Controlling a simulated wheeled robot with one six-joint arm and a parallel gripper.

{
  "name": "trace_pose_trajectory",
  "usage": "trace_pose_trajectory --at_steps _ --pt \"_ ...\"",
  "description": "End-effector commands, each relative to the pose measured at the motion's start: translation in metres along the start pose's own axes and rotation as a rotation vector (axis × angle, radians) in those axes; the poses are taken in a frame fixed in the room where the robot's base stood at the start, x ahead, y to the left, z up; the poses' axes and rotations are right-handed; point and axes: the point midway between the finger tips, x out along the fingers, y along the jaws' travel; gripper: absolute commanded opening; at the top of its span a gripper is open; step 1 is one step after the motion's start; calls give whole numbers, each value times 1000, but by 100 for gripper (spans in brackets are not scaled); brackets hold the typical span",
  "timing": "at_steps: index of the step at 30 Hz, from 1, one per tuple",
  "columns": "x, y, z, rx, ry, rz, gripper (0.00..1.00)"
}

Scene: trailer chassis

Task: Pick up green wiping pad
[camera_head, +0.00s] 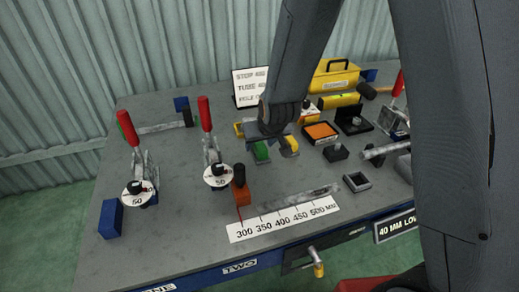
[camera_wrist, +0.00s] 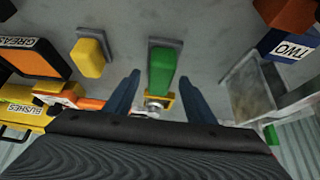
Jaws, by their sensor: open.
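The green wiping pad (camera_wrist: 161,68) lies on the grey bench, with a grey plate along its far end in the wrist view. My gripper (camera_wrist: 159,80) is open, its two blue fingers on either side of the green pad in that view, with nothing held. Whether the fingers are down beside the pad or above it I cannot tell. In the head view the green pad (camera_head: 261,152) shows just below my gripper (camera_head: 268,137), partly hidden by it.
A yellow pad (camera_wrist: 90,57) lies left of the green one in the wrist view. An orange-topped tray (camera_head: 320,132) is nearby. Toggle clamps with red handles (camera_head: 205,114), an orange block (camera_head: 241,193) and a ruler strip (camera_head: 284,219) occupy the bench (camera_head: 180,235).

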Motion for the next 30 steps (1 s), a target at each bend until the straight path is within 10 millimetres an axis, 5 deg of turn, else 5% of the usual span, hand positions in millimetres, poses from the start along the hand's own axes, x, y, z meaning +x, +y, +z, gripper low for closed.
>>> trace_pose_trajectory --at_steps 12,21,30 --pt "13 0 0 -1 0 -1 50" --pt "13 0 0 0 0 -1 3" --pt "10 0 -2 0 1 0 0"
